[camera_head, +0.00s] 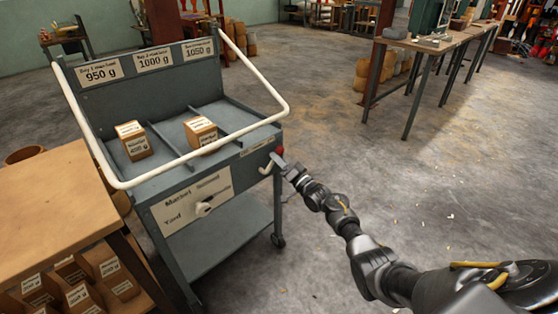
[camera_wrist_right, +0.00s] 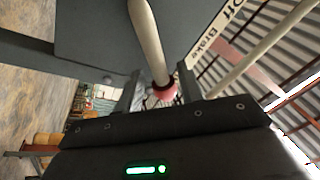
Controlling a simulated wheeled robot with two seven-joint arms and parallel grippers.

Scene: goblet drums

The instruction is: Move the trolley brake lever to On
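The grey trolley (camera_head: 215,225) stands left of centre in the head view. Its brake lever (camera_head: 267,167) is a pale bent rod with a red knob (camera_head: 279,151) on the right end of the front panel. In the right wrist view the lever (camera_wrist_right: 147,40) ends in the red knob (camera_wrist_right: 165,91). My right gripper (camera_head: 281,163) is at the knob. Its fingers (camera_wrist_right: 160,92) look open, one on each side of the knob; contact is unclear. A partly cut-off brake label (camera_wrist_right: 217,35) shows beside the lever. My left gripper is not in view.
A white rail (camera_head: 286,105) runs around the trolley top above the lever. Two labelled boxes (camera_head: 133,141) (camera_head: 201,131) sit in its compartments. A wooden table (camera_head: 50,205) adjoins at left.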

